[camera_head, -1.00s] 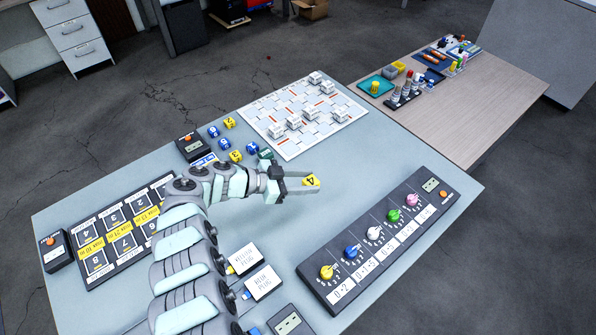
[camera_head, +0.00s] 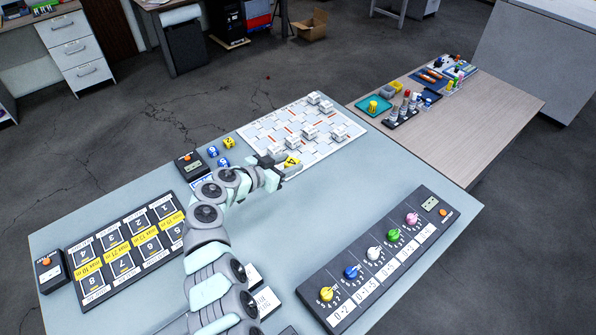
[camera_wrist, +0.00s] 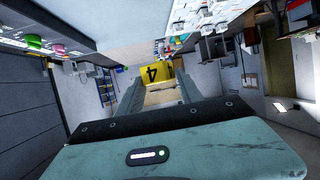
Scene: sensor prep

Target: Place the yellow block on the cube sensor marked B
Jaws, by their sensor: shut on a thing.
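My gripper (camera_head: 288,167) is shut on a yellow block marked 4 (camera_head: 292,161), held by the near edge of the white board. In the wrist view the block (camera_wrist: 157,74) sits between the two fingertips (camera_wrist: 158,88). A dark device with an orange button (camera_head: 189,163) stands at the table's back edge, left of the gripper. A similar device (camera_head: 52,270) stands at the left edge. I cannot read a B on either, so I cannot tell which is the cube sensor B.
Loose blue cubes (camera_head: 213,152) and another yellow cube (camera_head: 229,143) lie beside the white board (camera_head: 262,130) with its several raised white pieces. A numbered panel (camera_head: 130,246) lies at left, a knob panel (camera_head: 385,262) at right. The table's middle right is clear.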

